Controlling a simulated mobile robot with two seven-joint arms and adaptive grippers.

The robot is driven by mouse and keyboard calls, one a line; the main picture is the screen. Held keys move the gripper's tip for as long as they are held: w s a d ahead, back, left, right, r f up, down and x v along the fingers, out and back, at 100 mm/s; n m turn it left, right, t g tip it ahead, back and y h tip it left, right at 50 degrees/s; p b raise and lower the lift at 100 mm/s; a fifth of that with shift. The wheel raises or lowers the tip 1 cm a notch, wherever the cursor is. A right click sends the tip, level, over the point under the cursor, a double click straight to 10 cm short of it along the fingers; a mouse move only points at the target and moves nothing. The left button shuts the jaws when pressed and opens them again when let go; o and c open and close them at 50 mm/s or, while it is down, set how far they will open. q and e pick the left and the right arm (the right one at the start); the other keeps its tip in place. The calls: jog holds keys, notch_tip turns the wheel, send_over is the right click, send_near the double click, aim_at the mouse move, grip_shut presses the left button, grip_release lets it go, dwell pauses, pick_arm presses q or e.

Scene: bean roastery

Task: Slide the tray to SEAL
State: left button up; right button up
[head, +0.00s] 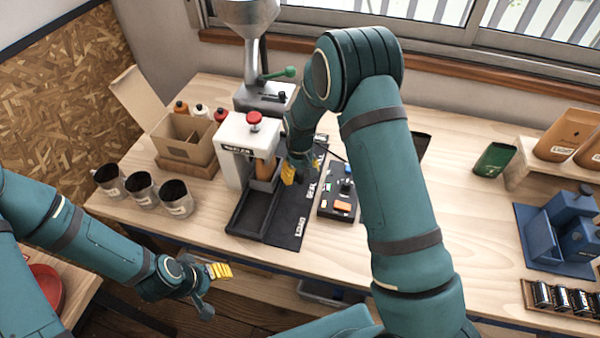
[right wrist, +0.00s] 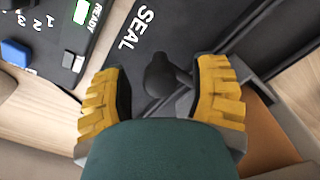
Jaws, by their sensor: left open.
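The white sealer (head: 235,135) with a red knob on top stands on a black bed (head: 262,212) with LOAD and SEAL marked on its right side. A brown pouch (head: 264,171) stands under the sealer's head. In the right wrist view a black handle knob (right wrist: 158,72) on a short stem sits beside the SEAL mark (right wrist: 135,30). My right gripper (head: 291,174) has its yellow fingers apart, one on each side of the knob, with gaps visible (right wrist: 163,95). My left gripper (head: 212,287) is open and empty, low in front of the table.
A control box (head: 338,200) with buttons stands right of the bed. Several metal cups (head: 141,188) and a cardboard box (head: 185,140) are to the left. A grinder (head: 262,95) stands behind. A blue machine (head: 565,225) is far right; the table between is mostly clear.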

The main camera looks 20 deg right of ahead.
notch_tip(320, 180, up, 12)
dwell(0.8)
dwell(0.4)
